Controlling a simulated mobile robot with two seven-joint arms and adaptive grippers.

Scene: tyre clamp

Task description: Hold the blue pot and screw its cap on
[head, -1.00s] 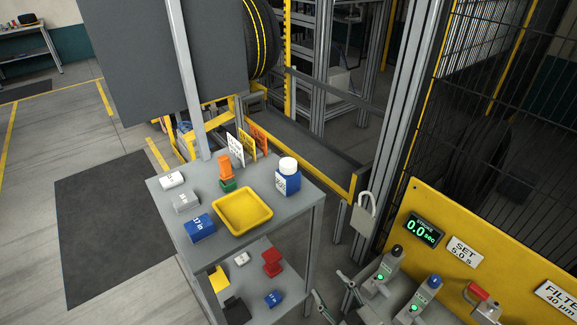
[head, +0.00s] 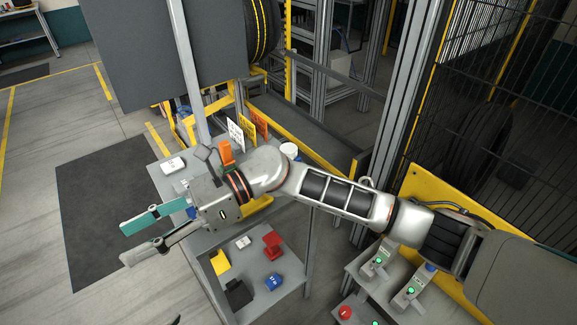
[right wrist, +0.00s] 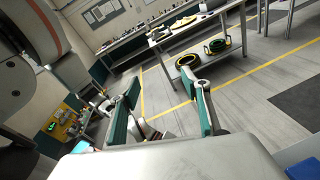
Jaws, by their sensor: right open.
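The white cap (head: 289,150) shows just above my right arm in the head view, at the back right of the grey cart top. My left gripper cannot be made out.
My right arm crosses above the cart and hides much of the yellow tray (head: 257,207). An orange object (head: 225,152) stands beside the arm, with a white box (head: 174,164) to its left. The lower shelf (head: 283,291) holds several small parts. A mesh fence (head: 500,110) stands at right.

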